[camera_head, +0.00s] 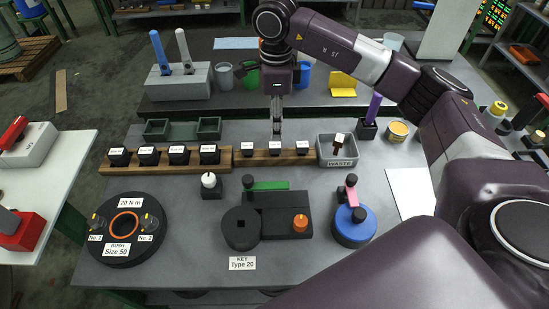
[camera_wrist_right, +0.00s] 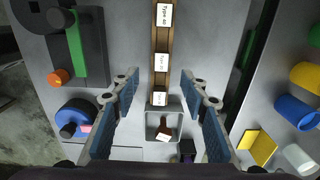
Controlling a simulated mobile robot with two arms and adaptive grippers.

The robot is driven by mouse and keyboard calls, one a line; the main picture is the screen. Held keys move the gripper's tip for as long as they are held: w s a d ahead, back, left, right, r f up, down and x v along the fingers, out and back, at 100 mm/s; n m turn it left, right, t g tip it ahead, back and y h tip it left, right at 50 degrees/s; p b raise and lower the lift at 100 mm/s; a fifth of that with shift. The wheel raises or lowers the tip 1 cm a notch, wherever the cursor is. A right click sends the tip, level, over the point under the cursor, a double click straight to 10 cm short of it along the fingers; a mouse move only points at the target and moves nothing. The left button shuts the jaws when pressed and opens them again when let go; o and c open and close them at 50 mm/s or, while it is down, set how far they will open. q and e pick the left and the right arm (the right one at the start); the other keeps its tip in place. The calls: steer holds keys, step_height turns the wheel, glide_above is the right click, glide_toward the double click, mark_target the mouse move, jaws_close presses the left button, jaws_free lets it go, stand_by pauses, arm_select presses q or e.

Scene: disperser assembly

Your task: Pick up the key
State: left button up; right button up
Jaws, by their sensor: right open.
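Several small dark pieces with white labels sit on the middle wooden rail; I take the three on its right part as the keys: the left key (camera_head: 247,149), the middle key (camera_head: 274,149) and the right key (camera_head: 302,148). A card reading KEY Type 20 (camera_head: 243,263) lies at the table front. My right gripper (camera_head: 276,130) points down above the rail, near the middle key, its fingers (camera_wrist_right: 158,80) apart and empty.
The grey WASTE bin (camera_head: 337,160) at the rail's right end holds a brown piece. In front stand a black fixture with a green bar (camera_head: 267,185), a blue round fixture (camera_head: 352,222) and a black disc with an orange ring (camera_head: 125,224). Green trays (camera_head: 183,128) stand behind.

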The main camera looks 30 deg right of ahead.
mark_target(275, 145)
steer(key=shift+s+f+b, duration=0.1)
steer(key=shift+f+b, duration=0.3)
steer(key=shift+f, duration=0.75)
steer(key=f+p, duration=0.2)
steer(key=f, duration=0.4)
steer(key=shift+w+f+p, duration=0.15)
steer(key=shift+w+p, duration=0.05)
steer(key=shift+p, duration=0.2)
steer(key=shift+f, duration=0.4)
arm_select(q)
steer(key=shift+w+r, duration=0.35)
steer(key=shift+r, duration=0.2)
arm_select(e)
steer(key=shift+c, duration=0.5)
jaws_close()
